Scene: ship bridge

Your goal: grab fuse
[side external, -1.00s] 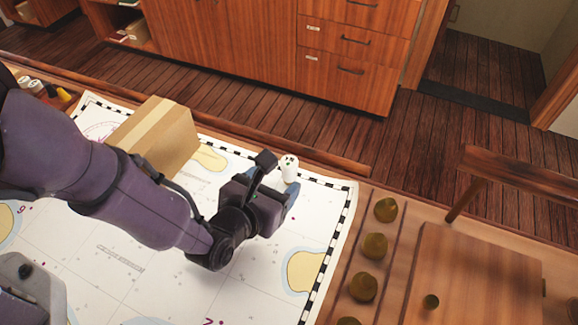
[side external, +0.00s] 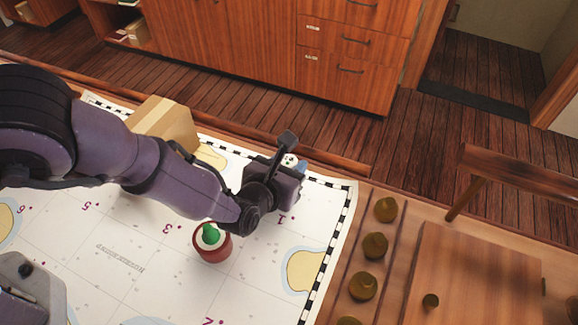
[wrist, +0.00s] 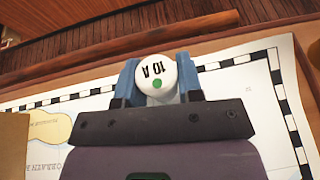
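The fuse (wrist: 156,72) is a white cylinder with "10 A" and a green dot on its top. It stands near the checkered edge of the chart. My gripper (wrist: 157,78) has its blue fingers on either side of the fuse, with little or no gap showing. I cannot tell whether they press on it. In the side view my gripper (side external: 290,168) hides most of the fuse, and only a bit of its white top (side external: 289,159) shows. The fuse's lower part is hidden in both views.
A red round pot (side external: 212,244) with a white and green top stands on the chart (side external: 150,250) below my wrist. A cardboard box (side external: 165,123) stands behind my arm. Brown knobs (side external: 375,245) line the right side by a wooden board (side external: 470,270). The chart's lower right is clear.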

